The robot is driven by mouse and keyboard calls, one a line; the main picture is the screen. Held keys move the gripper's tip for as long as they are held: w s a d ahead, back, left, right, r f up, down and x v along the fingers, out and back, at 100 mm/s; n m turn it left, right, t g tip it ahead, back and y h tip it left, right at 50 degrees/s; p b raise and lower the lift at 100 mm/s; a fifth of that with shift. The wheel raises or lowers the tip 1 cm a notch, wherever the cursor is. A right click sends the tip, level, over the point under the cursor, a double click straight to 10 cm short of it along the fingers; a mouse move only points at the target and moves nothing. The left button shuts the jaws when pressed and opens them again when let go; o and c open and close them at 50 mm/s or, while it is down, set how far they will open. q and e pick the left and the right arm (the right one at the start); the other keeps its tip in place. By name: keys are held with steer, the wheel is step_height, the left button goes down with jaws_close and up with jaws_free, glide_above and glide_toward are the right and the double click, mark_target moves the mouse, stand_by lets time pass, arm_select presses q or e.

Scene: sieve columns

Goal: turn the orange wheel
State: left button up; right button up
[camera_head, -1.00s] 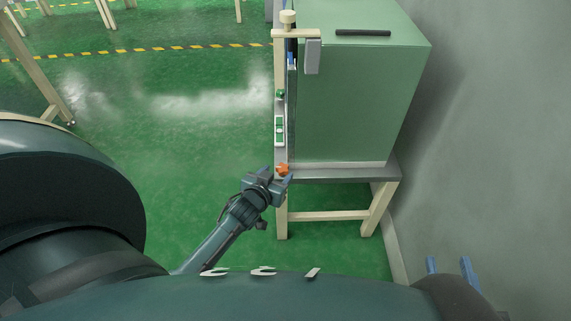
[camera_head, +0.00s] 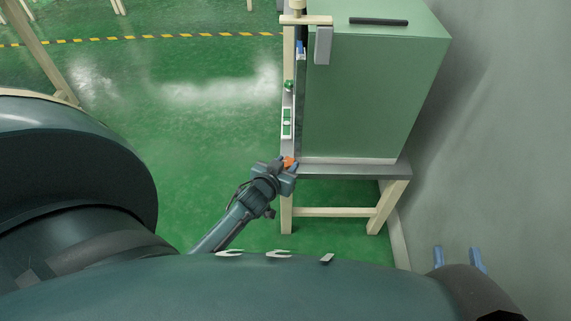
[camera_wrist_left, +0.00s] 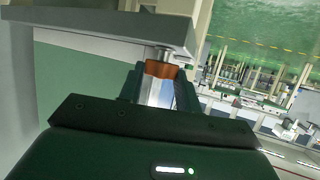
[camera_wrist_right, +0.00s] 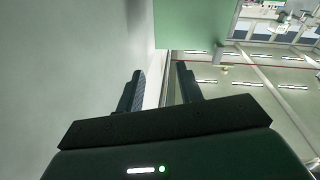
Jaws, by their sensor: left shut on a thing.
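The orange wheel (camera_head: 290,161) sits at the near left corner of the bench that carries the green cabinet. In the left wrist view the orange wheel (camera_wrist_left: 161,70) is on a short metal shaft under a grey slab edge. My left gripper (camera_head: 287,167) is at the wheel, and its fingers (camera_wrist_left: 160,88) stand on both sides of it, shut on it. The gripper partly hides the wheel in the head view. My right gripper (camera_head: 458,258) is at the lower right near the wall. In the right wrist view its fingers (camera_wrist_right: 160,92) are apart with nothing between them.
The green cabinet (camera_head: 375,95) stands on a grey-topped bench (camera_head: 350,171) with pale legs. A green knob (camera_head: 289,86) and a white-green switch panel (camera_head: 286,122) lie along its left edge. A grey wall (camera_head: 510,130) is at the right.

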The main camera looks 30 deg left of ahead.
arm_select(q)
steer(key=c, duration=0.3)
steer(key=shift+a+r+m+h+p, duration=0.1)
steer(key=shift+r+m+h+p, duration=0.3)
steer(key=shift+p, duration=0.5)
steer(key=shift+a+m+h+p, duration=0.1)
steer(key=shift+m+h+p, duration=0.3)
steer(key=shift+h+p, duration=0.15)
steer(key=shift+w+a+f+m+h+p, duration=0.15)
steer(key=shift+m+h+p, duration=0.35)
steer(key=shift+m+h, duration=0.25)
steer(key=shift+f+m+h, duration=0.15)
steer(key=shift+m+h, duration=0.7)
steer(key=shift+h, duration=0.25)
arm_select(e)
steer(key=shift+d+f+m+g+h, duration=0.1)
steer(key=shift+d+m+g+h, duration=0.3)
steer(key=shift+g+h, duration=0.25)
steer(key=shift+d+f+m+g+h, duration=0.1)
steer(key=shift+d+m+g+h, duration=0.3)
steer(key=shift+g, duration=0.35)
steer(key=shift+a, duration=0.1)
arm_select(q)
steer(key=o, duration=1)
steer(key=shift+f, duration=0.1)
